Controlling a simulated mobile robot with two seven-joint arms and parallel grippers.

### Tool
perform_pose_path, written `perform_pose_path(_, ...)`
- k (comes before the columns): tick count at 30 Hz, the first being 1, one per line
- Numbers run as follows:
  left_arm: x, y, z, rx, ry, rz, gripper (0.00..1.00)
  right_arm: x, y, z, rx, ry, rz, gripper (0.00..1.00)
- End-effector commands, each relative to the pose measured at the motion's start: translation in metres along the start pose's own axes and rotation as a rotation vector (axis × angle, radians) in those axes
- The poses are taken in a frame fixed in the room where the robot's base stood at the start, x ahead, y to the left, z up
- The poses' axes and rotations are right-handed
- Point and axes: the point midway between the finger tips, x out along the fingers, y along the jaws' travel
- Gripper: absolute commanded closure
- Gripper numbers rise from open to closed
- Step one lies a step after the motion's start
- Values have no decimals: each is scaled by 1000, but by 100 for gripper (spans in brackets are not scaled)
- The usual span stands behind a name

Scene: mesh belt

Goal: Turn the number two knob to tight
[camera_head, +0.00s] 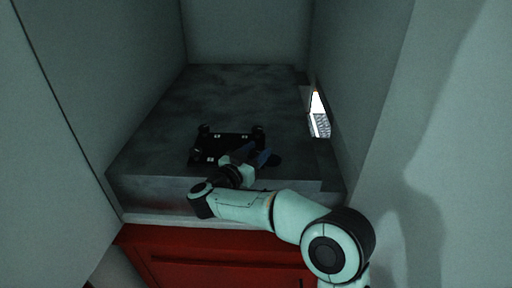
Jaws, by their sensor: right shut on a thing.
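A black flat device (222,146) with small knobs at its corners lies on the grey worktop. Knobs show at its back left (203,129), back right (258,131) and front left (196,155). My right gripper (254,155) is at the device's front right corner, its bluish fingers shut on a part there, apparently a knob that the fingers mostly hide. No number or tight marking is readable, so I cannot tell which knob is number two. My left gripper is not in view.
The grey worktop (240,92) is clear behind the device. Pale walls close it in at left (95,75), back and right. An opening in the right wall shows a light mesh surface (319,121). A red cabinet front (220,262) is below.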

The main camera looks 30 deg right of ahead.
Motion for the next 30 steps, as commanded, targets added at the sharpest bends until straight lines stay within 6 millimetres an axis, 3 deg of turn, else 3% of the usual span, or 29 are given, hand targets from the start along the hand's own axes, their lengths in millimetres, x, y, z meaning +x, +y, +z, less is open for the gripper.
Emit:
perform_pose_path(5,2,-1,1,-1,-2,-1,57,0,0,-1,5,5,-3,86)
perform_pose_path(6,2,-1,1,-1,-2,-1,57,0,0,-1,5,5,-3,52)
perform_pose_path(8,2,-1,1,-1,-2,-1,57,0,0,-1,5,5,-3,36)
perform_pose_path(20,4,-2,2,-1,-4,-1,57,-8,0,0,4,4,-6,36)
perform_pose_path(30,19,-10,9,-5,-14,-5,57,-78,0,2,4,3,-9,36)
